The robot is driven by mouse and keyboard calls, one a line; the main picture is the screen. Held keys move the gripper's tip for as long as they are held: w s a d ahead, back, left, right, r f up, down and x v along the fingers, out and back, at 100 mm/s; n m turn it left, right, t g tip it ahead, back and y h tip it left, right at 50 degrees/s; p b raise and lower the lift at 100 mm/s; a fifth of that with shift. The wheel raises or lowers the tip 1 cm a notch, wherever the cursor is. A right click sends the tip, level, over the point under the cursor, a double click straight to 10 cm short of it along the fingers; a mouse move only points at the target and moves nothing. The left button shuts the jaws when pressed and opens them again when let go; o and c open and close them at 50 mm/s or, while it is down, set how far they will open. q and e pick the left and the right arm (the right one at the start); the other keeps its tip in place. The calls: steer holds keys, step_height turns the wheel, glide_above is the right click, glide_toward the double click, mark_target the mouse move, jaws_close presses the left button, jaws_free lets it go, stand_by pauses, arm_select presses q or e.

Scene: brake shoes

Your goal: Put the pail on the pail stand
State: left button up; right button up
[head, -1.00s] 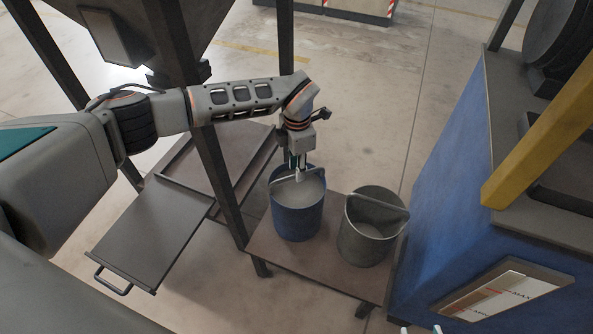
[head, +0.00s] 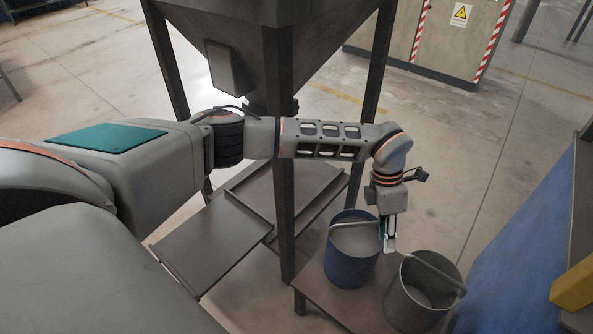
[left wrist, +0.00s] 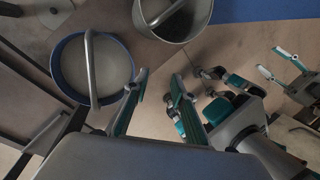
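A blue pail (head: 351,262) stands upright on a low brown stand (head: 322,300), with its grey handle lying across its mouth. A grey pail (head: 408,303) with a raised handle stands beside it to the right. My left gripper (head: 389,245) is at the blue pail's right side, between the two pails. In the left wrist view its fingers (left wrist: 156,88) are apart and empty, and the blue pail (left wrist: 62,66) with its handle lies left of them. The grey pail (left wrist: 190,22) is at the top. My right gripper (left wrist: 277,64) shows at the right edge, fingers apart.
A hopper (head: 235,30) on dark legs stands behind my left arm. A leg (head: 283,180) rises left of the blue pail. A flat dark tray (head: 212,242) lies left of that leg. A blue machine side (head: 530,230) bounds the right. Open floor lies behind the pails.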

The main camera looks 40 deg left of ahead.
arm_select(q)
steer(key=s+d+r+n+g+h, duration=0.1)
steer(key=s+d+g+h, duration=0.1)
steer(key=s+d+h, duration=1)
steer(key=s+d+r+n+t+h, duration=0.4)
steer(key=d+r+n+t, duration=0.1)
steer(key=d+r+n, duration=0.5)
steer(key=w+a+f+n+t+y, duration=0.2)
steer(key=a+f+n+t+y, duration=0.15)
steer(key=a+n+t, duration=0.55)
steer(key=w+a+f+n+t+y, duration=0.2)
steer(key=a+n+t+y, duration=0.35)
steer(key=n, duration=0.55)
steer(key=s+a+f+n+g+y, duration=0.5)
steer(key=s+a+f+n, duration=0.5)
steer(key=s+a+f, duration=0.4)
steer(key=a+f+y, duration=0.1)
steer(key=a+y, duration=0.1)
steer(key=a, duration=0.1)
steer(key=shift+a+y, duration=0.25)
steer(key=shift+y, duration=0.15)
steer(key=shift+s+g, duration=0.1)
steer(key=shift+g, duration=0.15)
